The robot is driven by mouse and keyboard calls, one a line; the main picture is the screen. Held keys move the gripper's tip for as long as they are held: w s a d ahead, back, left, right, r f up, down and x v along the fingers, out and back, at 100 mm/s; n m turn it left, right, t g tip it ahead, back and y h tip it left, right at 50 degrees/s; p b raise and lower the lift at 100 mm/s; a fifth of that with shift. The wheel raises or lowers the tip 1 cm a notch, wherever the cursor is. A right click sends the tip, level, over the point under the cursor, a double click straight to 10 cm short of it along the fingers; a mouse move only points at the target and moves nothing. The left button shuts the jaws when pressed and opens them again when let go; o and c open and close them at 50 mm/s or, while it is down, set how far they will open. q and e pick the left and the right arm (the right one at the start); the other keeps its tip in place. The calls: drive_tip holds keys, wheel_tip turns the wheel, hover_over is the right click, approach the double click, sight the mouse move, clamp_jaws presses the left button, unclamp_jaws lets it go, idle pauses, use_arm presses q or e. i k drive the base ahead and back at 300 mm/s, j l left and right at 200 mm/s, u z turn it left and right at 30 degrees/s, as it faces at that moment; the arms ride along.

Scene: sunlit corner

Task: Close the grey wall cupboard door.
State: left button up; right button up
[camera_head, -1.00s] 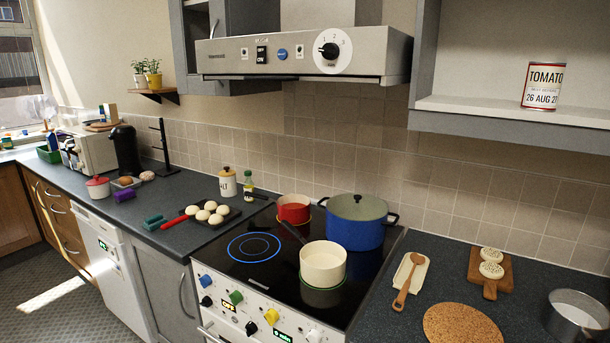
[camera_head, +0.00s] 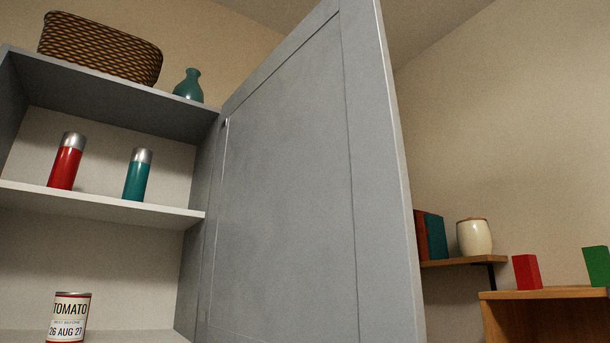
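The grey wall cupboard door (camera_head: 285,200) stands wide open in the head view. It is hinged at the right side of the cupboard and swings out towards me, its free edge at the right. The grey wall cupboard (camera_head: 110,88) is at the left with its shelves exposed. A tomato can (camera_head: 69,318) stands on the bottom shelf. A red flask (camera_head: 66,162) and a teal flask (camera_head: 138,175) stand on the middle shelf. No handle shows on the visible face of the door. Neither of my grippers is in view.
A woven basket (camera_head: 100,48) and a teal vase (camera_head: 188,85) stand on top of the cupboard. Right of the door, a wall shelf (camera_head: 465,261) holds books and a white jar (camera_head: 474,237). A wooden unit (camera_head: 550,294) carries a red block (camera_head: 526,272) and a green block (camera_head: 598,265).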

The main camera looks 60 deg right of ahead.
sight(311, 236)
drive_tip(key=k+l+z, duration=0.1)
drive_tip(key=l, duration=0.4)
drive_tip(key=k+l+z, duration=0.1)
drive_tip(key=l, duration=0.35)
drive_tip(key=k+l+z, duration=0.15)
drive_tip(key=l, duration=0.4)
drive_tip(key=k+l+z, duration=0.1)
drive_tip(key=l, duration=0.4)
drive_tip(key=k, duration=0.1)
